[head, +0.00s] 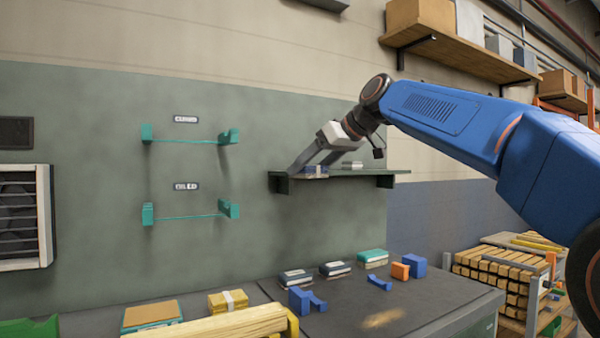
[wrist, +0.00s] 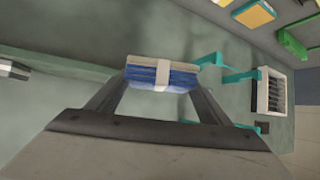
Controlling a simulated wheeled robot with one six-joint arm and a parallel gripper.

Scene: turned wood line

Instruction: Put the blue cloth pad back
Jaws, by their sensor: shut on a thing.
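My gripper (head: 309,169) is shut on the blue cloth pad (head: 316,173) at the left part of the dark green wall shelf (head: 345,174). In the wrist view the blue cloth pad (wrist: 178,79) sits between the fingertips, blue below a paler top, with a white band round its middle. The pad is at about shelf height; I cannot tell whether it touches the shelf. The fingers hide part of it in the head view.
A grey-white stack (head: 352,165) stands on the shelf to the pad's right. Two teal wall brackets (head: 187,138) (head: 190,213) are on the left. Below, the dark bench (head: 405,305) holds banded pads (head: 335,268), blue blocks and an orange block (head: 400,271).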

